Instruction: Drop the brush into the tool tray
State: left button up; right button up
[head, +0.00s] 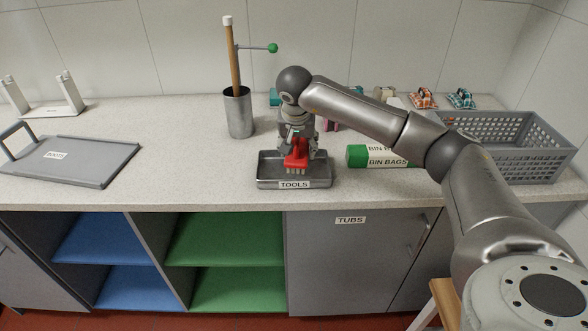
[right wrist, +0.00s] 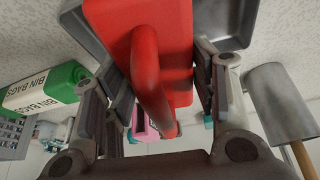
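The red brush (head: 298,155) has pale bristles (head: 297,170) pointing down. It is at the grey metal tool tray (head: 265,174), labelled TOOLS, in the head view. I cannot tell whether the bristles touch the tray floor. My right gripper (head: 300,140) points down over the tray, with its fingers on either side of the brush. In the right wrist view the red body (right wrist: 115,12) and looped handle (right wrist: 150,75) lie between the fingers. Gaps show beside the handle; contact with the body is unclear. My left gripper is out of view.
A metal cup (head: 239,115) with a wooden stick stands left of the tray. A green-and-white BIN BAGS roll (head: 382,156) lies to the right. A grey basket (head: 535,160) stands far right, and a ROOTS board (head: 60,163) lies left. Counter left of the tray is clear.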

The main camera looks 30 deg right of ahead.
jog(key=o, duration=0.4)
jog(key=shift+r, duration=0.1)
jog(key=v, duration=1.1)
jog(key=shift+s+a+r, duration=0.1)
jog(key=shift+a+r, duration=0.05)
jog(key=shift+r, duration=0.25)
jog(key=shift+f, duration=0.1)
